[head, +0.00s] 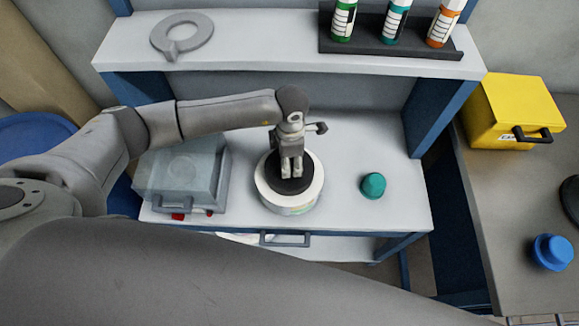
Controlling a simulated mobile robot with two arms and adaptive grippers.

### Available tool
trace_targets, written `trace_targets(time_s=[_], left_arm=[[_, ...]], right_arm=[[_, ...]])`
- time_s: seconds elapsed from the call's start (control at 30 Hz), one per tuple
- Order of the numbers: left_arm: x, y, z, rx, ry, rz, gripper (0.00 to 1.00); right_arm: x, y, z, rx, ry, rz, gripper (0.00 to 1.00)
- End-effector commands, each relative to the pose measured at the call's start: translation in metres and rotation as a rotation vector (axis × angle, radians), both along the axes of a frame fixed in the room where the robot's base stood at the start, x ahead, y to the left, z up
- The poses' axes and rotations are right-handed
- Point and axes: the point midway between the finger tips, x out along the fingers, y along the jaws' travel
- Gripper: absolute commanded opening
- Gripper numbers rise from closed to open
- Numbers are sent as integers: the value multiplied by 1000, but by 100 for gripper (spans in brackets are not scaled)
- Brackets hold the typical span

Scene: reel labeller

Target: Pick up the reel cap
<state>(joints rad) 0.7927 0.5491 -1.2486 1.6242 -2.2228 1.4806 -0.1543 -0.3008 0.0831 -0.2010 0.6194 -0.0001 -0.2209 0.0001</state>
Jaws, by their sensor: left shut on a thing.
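The reel cap (300,184) is a dark round disc. It sits on top of a pale, thick round reel (318,197) on the bench's light top. My left gripper (291,173) points down over the middle of the cap and is shut on it; the fingers hide the part that they hold. I cannot tell whether the cap is lifted off the reel at all. My right gripper is not in view.
A grey box with a clear lid (180,165) stands left of the reel, and a teal knob-like piece (373,186) stands right. The shelf above (265,50) holds a grey ring (186,31) and a dark rack (365,45) of bottles. A yellow box (505,105) is on the right table.

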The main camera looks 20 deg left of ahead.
Motion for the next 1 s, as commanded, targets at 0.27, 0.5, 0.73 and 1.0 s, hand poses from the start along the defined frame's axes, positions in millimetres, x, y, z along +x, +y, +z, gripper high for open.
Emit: trace_targets(time_s=[0.27, 0.5, 0.73, 1.0], left_arm=[[1, 0, 2, -1, -1, 0, 23], [2, 0, 18, -2, -6, -1, 23], [-16, -15, 54, -4, -6, -7, 23], [-63, -52, 100, -5, -4, -10, 23]], right_arm=[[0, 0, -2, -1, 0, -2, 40], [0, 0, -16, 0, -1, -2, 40], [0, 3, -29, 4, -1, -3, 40], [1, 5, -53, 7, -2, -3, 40]])
